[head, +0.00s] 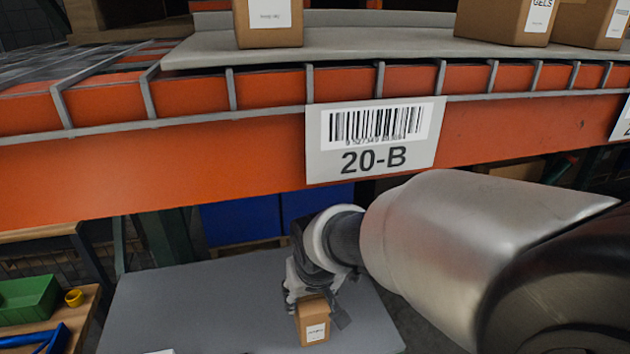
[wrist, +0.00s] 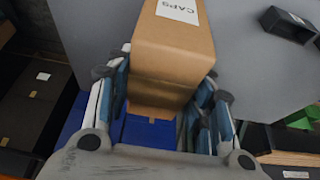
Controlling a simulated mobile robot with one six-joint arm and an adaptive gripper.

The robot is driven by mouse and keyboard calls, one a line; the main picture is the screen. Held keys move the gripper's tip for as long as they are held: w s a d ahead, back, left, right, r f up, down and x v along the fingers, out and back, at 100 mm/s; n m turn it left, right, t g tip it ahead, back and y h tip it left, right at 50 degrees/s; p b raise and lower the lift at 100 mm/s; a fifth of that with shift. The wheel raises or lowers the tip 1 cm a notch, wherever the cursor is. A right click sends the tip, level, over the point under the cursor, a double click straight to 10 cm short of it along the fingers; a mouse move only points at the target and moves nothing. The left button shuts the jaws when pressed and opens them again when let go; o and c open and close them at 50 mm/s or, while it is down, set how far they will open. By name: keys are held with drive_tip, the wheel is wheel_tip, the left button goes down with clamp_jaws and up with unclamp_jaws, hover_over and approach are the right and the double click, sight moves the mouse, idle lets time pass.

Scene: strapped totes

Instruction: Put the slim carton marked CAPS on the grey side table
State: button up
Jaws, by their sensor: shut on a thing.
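The slim brown carton marked CAPS (wrist: 176,45) is between the fingers of my gripper (wrist: 165,108), which is shut on it. The head view shows the carton (head: 312,322) upright with a white label, below my gripper (head: 315,300). The grey side table (head: 190,300) lies beneath and behind it, and in the wrist view its grey top (wrist: 255,75) fills the area around the carton. I cannot tell whether the carton's base touches the tabletop.
An orange rack beam with a 20-B label (head: 375,140) crosses above the table. Cartons stand on the shelf above (head: 350,45). A small dark tray (wrist: 288,24) shows in the wrist view. A green bin (head: 28,298) stands at left. Much of the tabletop is clear.

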drive_tip(key=shift+w+a, duration=0.3)
drive_tip(key=shift+w, duration=0.65)
drive_tip(key=shift+f+b, duration=0.85)
drive_tip(key=shift+f, duration=0.85)
drive_tip(key=shift+f, duration=0.15)
drive_tip(key=o, duration=1.3)
